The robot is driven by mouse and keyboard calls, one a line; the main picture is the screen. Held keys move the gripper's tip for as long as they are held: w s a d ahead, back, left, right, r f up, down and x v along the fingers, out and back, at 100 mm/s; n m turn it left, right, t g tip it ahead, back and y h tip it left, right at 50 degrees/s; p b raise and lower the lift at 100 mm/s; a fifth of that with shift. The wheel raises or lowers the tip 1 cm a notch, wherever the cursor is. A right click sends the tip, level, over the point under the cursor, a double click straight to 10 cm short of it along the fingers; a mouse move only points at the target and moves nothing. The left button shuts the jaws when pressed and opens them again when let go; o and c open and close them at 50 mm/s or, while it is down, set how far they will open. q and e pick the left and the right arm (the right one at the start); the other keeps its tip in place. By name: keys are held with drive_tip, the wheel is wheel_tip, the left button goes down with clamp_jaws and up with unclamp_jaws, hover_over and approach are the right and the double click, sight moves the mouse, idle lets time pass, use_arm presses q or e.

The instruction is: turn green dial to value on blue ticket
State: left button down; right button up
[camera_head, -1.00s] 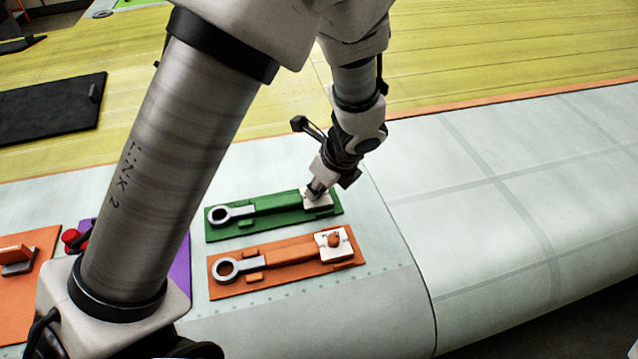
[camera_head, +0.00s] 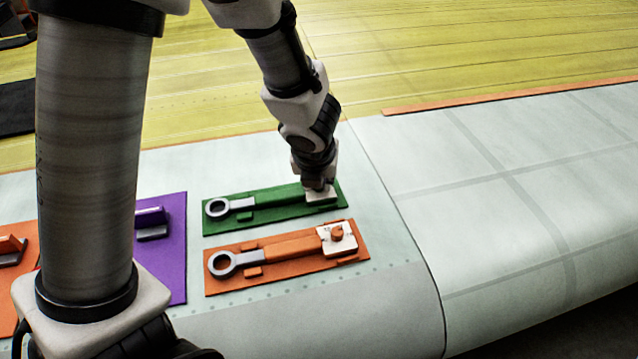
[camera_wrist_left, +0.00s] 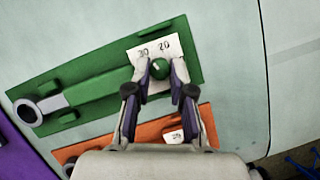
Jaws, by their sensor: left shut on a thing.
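The green dial (camera_wrist_left: 159,69) is a round knob on a white card (camera_wrist_left: 153,49) marked 30 and 20. The card sits at the right end of a green torque-wrench-shaped fixture on a green board (camera_wrist_left: 187,72). My left gripper (camera_wrist_left: 161,74) is shut on the dial, one finger on each side. In the head view, my left gripper (camera_head: 318,184) comes down onto the same card (camera_head: 322,197) and hides the dial. No blue ticket shows in these frames. My right gripper is not in view.
A similar orange board (camera_head: 345,262) with an orange knob (camera_head: 337,235) on a white card lies just in front. A purple board (camera_head: 170,272) with an upright piece lies to the left. The pale wing surface (camera_head: 500,200) to the right is clear.

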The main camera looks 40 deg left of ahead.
use_arm(q)
drive_tip(key=m, duration=0.1)
drive_tip(key=m+h, duration=0.1)
drive_tip(key=shift+s+a+f+m, duration=0.1)
drive_tip(key=shift+s+m, duration=0.05)
drive_tip(key=shift+m, duration=0.25)
drive_tip(key=shift+m+h+p, duration=0.35)
drive_tip(key=shift+m+h, duration=0.05)
drive_tip(key=shift+m, duration=0.5)
drive_tip(key=m+p, duration=0.1)
drive_tip(key=m, duration=0.1)
drive_tip(key=m+h+p, duration=0.1)
drive_tip(key=m+p, duration=0.1)
drive_tip(key=shift+a+r, duration=0.2)
drive_tip(key=shift+f+m+h+p, duration=0.15)
drive_tip(key=shift+m+h+p, duration=0.45)
drive_tip(key=shift+m+p, duration=0.3)
drive_tip(key=c, duration=1.1)
unclamp_jaws()
drive_tip(key=shift+o, duration=0.4)
drive_tip(key=shift+w, duration=0.25)
